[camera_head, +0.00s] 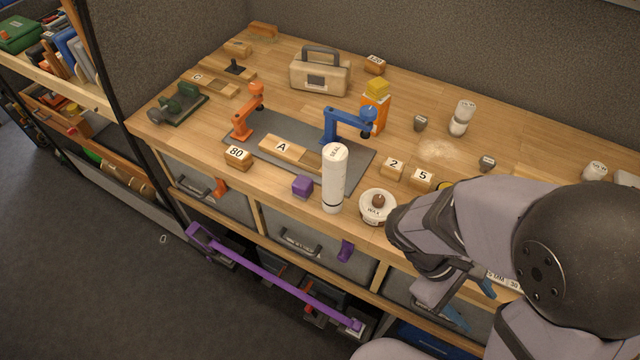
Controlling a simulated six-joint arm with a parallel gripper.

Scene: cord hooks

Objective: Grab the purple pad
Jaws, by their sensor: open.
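A small purple block (302,186), the only pad-like purple thing on the worktop, sits near the front edge, left of a tall white cylinder (334,178). A purple hook (346,250) is on the middle drawer front below, and a long purple bar (275,277) runs lower down in front of the bench. My gripper (440,290) is at the right, low in front of the bench's front edge, well away from all three. It is open; its fingertips are partly hidden by my arm and hard to make out.
A round white tub (377,207) stands right of the cylinder. Wooden blocks marked 80 (238,157), 2 (393,168) and 5 (423,180) are nearby. Orange (248,112) and blue (345,125) clamp-like arms stand on a grey mat (355,165) behind.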

